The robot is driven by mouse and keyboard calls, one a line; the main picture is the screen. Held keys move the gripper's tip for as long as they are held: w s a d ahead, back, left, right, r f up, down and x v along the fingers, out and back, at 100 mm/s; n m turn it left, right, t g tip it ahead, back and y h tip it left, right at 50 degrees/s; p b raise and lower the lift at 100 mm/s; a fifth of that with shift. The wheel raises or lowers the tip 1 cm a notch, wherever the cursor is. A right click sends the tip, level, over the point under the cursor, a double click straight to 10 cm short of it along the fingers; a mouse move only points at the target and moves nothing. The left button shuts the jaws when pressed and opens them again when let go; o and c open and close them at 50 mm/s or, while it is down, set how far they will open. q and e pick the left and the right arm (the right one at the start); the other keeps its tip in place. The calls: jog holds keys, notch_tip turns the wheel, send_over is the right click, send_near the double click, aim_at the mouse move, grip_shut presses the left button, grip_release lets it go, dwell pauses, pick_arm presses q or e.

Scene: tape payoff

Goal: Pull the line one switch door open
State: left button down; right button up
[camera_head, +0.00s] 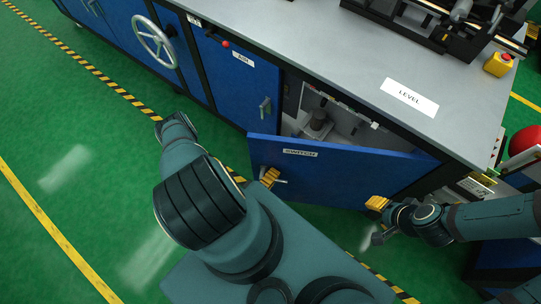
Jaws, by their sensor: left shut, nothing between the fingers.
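The blue door labelled SWITCH (340,168) stands part open in the head view. Its free left edge is swung out from the cabinet, and its right side meets the frame. A pale handle (283,182) shows on its outer face near the left edge. My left gripper (270,177) has its yellow fingers shut and empty beside that handle; whether they touch it is unclear. My arm hides part of this gripper. My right gripper (376,203) is in front of the door's lower right part, and its finger gap cannot be made out.
The open compartment (347,127) shows pale walls and a grey cylindrical part (318,124). A closed blue door (237,75) with a handle is to its left, then a handwheel (155,42). The grey worktop (330,45) is above. Green floor (70,130) is clear at left.

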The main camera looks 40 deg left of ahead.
pick_arm(q)
jog(key=shift+d, duration=0.1)
jog(key=c, duration=0.9)
grip_release()
jog(key=shift+c, duration=0.2)
jog(key=s, duration=1.2)
jog(key=shift+d, duration=0.35)
